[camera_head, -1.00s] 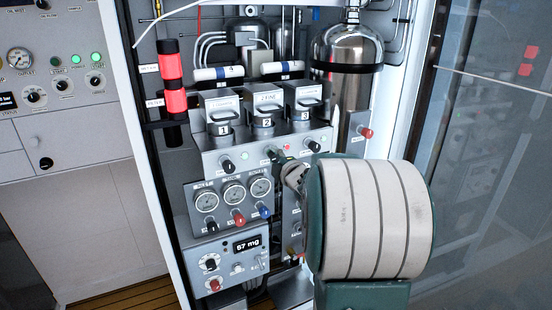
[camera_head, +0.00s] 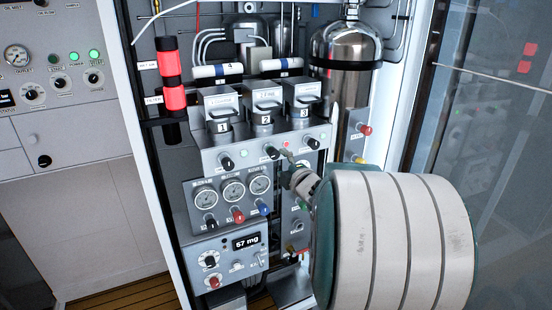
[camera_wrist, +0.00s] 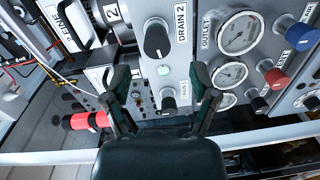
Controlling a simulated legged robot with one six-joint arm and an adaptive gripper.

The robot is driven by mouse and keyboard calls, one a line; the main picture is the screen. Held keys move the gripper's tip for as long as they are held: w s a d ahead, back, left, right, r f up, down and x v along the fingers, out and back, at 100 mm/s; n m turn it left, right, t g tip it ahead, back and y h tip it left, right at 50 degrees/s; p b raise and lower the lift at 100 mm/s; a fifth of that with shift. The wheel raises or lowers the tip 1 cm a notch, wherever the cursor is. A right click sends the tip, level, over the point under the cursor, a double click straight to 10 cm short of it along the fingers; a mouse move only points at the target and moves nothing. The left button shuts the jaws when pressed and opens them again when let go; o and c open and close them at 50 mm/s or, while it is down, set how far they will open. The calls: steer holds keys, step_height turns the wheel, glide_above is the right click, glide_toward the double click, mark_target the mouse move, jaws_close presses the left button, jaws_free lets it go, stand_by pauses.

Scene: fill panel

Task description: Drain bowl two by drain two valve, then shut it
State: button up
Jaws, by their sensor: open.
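The drain two valve is a black knob (camera_wrist: 157,42) beside a "DRAIN 2" label in the wrist view. In the head view it is the middle knob (camera_head: 272,152) below bowl two (camera_head: 267,98), marked 2. I cannot tell its setting. My gripper (camera_wrist: 160,84) is open and empty, with its fingers apart below the drain two knob in the wrist view. The drain one knob (camera_wrist: 168,101) shows between the fingers, farther off. In the head view my wrist hides part of the panel, and the fingers are hard to make out.
A lit green lamp (camera_wrist: 163,71) sits between the drain one and drain two knobs. Gauges (camera_head: 233,190) with knobs and a display reading 67 mg (camera_head: 246,242) lie below. A steel cylinder (camera_head: 345,100) stands at right.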

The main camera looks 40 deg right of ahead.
steer(key=v, duration=0.6)
steer(key=shift+s+a, duration=0.15)
steer(key=shift+s, duration=0.1)
steer(key=shift+f, duration=0.1)
steer(key=s+a+m+g+h, duration=0.15)
steer(key=a+m+g, duration=0.35)
steer(key=a+m, duration=0.65)
steer(key=s+a+f+m+g+y, duration=0.1)
steer(key=s+a+f+g+y, duration=0.1)
steer(key=s+a, duration=0.4)
steer(key=s+a+f+m+g+y, duration=0.1)
steer(key=s+a+f+g+y, duration=0.2)
steer(key=s+a, duration=0.4)
steer(key=a+g, duration=0.1)
steer(key=a, duration=0.3)
steer(key=shift+y, duration=0.35)
steer(key=shift+f+m, duration=0.1)
steer(key=shift+m, duration=0.15)
